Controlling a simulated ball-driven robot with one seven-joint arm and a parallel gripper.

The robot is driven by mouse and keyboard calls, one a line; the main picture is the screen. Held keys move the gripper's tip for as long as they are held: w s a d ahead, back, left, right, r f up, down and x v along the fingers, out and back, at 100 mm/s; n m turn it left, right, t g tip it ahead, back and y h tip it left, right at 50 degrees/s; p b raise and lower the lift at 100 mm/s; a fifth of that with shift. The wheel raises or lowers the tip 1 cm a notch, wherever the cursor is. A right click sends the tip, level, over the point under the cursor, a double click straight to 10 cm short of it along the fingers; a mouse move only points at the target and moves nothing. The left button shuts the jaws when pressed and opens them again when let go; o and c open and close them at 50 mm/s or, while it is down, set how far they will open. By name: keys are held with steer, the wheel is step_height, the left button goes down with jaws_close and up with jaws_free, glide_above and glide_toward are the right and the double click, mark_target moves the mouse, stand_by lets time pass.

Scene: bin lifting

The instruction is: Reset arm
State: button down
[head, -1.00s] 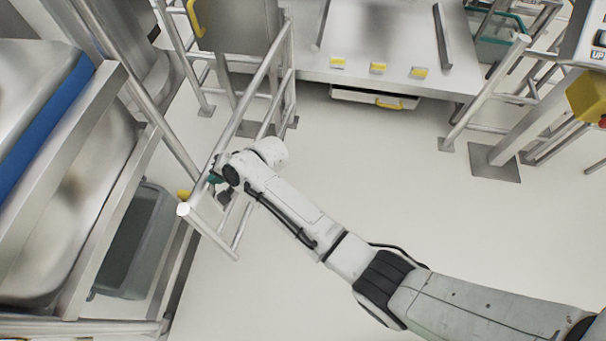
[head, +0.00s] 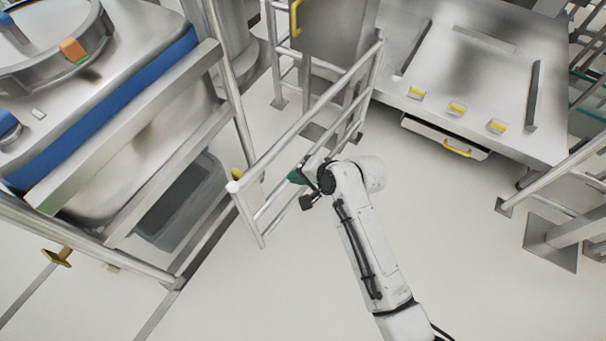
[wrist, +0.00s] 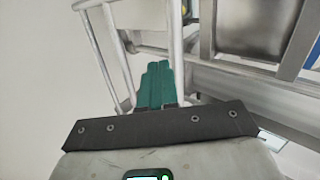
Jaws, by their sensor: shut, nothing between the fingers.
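My arm reaches up from the bottom of the head view, bent at its far joint. My gripper (head: 297,176) is at its end, beside the metal railing (head: 305,120). In the head view only a bit of green finger and a dark part show, partly hidden by the wrist. In the wrist view the green fingers of my gripper (wrist: 155,85) lie together and hold nothing. They point toward the rails, and I cannot tell whether they touch them.
A steel machine with a blue band (head: 110,105) stands at left, with a grey bin (head: 185,200) under it. A steel table (head: 480,70) with yellow-handled parts and a drawer (head: 445,140) is at the upper right. The floor right of my arm is clear.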

steer(key=shift+v, duration=1.05)
steer(key=shift+s, duration=0.1)
steer(key=s+d+n+g+h, duration=0.2)
steer(key=s+d+n+h, duration=0.1)
steer(key=s+d, duration=0.9)
steer(key=s+d+n+g+h, duration=0.2)
steer(key=s+d+h, duration=0.3)
steer(key=s+d, duration=0.6)
steer(key=s+n, duration=0.1)
steer(key=s, duration=0.6)
steer(key=shift+s+d+n, duration=0.35)
steer(key=shift+d+n, duration=0.05)
